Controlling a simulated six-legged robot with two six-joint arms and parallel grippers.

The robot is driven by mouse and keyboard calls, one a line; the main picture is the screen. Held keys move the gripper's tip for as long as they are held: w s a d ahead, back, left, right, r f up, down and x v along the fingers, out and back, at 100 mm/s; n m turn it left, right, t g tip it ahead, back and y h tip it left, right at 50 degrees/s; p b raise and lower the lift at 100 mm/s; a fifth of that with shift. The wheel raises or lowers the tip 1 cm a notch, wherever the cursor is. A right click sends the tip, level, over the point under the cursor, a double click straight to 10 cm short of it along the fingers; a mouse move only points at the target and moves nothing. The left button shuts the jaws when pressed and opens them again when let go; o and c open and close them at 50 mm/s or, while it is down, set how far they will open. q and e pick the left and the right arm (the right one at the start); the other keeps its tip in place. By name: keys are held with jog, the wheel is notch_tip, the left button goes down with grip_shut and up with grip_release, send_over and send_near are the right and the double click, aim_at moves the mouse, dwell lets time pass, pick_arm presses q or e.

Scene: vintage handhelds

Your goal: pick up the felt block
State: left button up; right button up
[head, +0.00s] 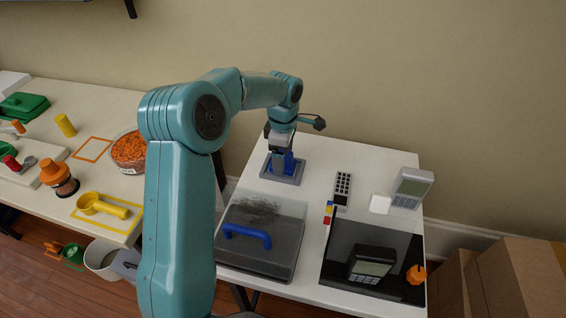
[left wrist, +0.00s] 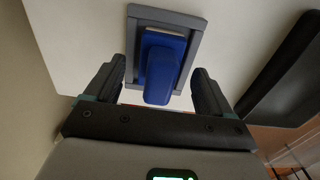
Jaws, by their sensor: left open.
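The felt block, a blue block with a pale patch at one end, is in a grey square tray (head: 283,181) at the back left of the white table. In the head view the block (head: 289,164) is partly hidden by my left gripper (head: 279,157), which points down over the tray. In the left wrist view the blue block (left wrist: 161,72) lies between the two dark fingers of my open left gripper (left wrist: 159,70), with a gap on each side. The tray (left wrist: 168,16) frames it there. My right gripper is not in view.
Right of the tray are a dark keypad remote (head: 342,187), a white cube (head: 380,204) and a grey handheld (head: 412,187). A dark clear-lidded box (head: 265,262) with a blue handle (head: 247,235) is in front. A dark device (head: 371,264) sits on a black mat (head: 335,275).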

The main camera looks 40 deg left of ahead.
pick_arm(q)
jog(key=shift+f, duration=0.95)
jog(key=c, duration=1.2)
jog(key=shift+r, duration=0.2)
notch_tip(320, 180, up, 20)
jog(key=shift+f+p, duration=0.15)
jog(key=shift+p, duration=1.05)
jog(key=shift+o, duration=1)
jog(key=shift+c, duration=0.2)
